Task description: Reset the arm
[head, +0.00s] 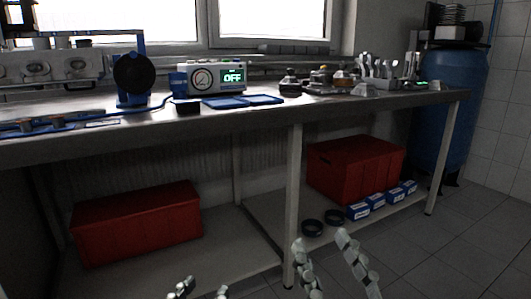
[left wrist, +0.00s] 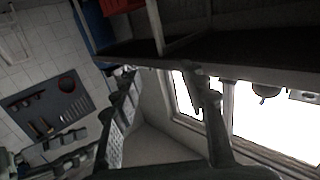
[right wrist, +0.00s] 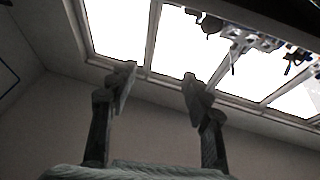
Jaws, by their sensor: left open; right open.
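My left gripper (head: 200,290) is at the bottom edge of the head view, with only its fingertips showing. It is open and empty; its two fingers also show spread in the left wrist view (left wrist: 160,80). My right gripper (head: 320,240) is right of it, low in front of the workbench's lower shelf. It is open and empty, and its fingers stand apart in the right wrist view (right wrist: 158,80). Both grippers are below the bench top and touch nothing that I can see. The rest of both arms is hidden below the head view.
The workbench (head: 270,118) carries a gauge box reading OFF (head: 215,78), blue trays (head: 240,101) and an engine part (head: 50,68). Below are red crates (head: 140,222) (head: 355,170), blue boxes (head: 358,211) and black rings (head: 312,228). A blue tank (head: 450,105) stands right. Tiled floor (head: 450,250) is clear.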

